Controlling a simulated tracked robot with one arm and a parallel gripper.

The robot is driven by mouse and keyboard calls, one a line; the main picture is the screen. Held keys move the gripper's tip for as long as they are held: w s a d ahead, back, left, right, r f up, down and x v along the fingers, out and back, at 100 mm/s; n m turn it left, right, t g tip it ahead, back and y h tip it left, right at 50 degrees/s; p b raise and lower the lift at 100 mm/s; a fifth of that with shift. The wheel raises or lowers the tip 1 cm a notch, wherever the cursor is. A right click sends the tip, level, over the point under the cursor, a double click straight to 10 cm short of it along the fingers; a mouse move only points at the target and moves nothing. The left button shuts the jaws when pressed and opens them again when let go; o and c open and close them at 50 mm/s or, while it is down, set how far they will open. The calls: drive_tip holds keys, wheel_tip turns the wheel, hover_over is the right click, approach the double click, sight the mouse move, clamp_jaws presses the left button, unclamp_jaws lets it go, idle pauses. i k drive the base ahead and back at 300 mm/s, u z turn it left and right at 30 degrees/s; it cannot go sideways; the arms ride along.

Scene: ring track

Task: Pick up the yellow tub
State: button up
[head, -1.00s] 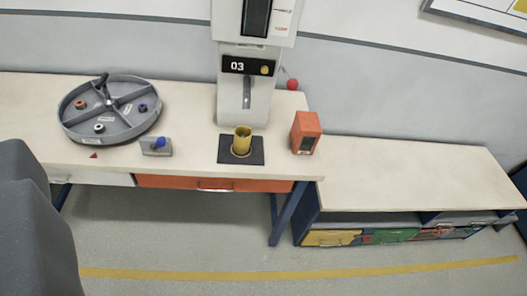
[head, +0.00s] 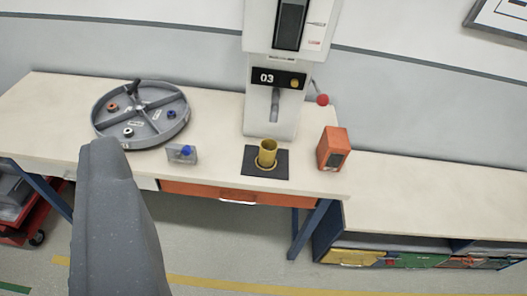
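The yellow tub (head: 267,153) stands upright on a dark square mat (head: 251,168) near the front edge of the bench, in front of a white machine. It looks open at the top. One grey finger of my gripper (head: 112,205) shows large at the lower left, well apart from the tub and to its left. The other finger is not in the picture, so whether my gripper is open or shut does not show.
The white machine (head: 271,112) marked 03 stands behind the tub. An orange box (head: 333,148) is to its right. A small grey block with a blue knob (head: 182,154) and a round divided tray (head: 168,130) are to its left. A lower bench (head: 430,195) adjoins on the right.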

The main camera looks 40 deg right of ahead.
sight(268, 147)
drive_tip(key=i, duration=0.9)
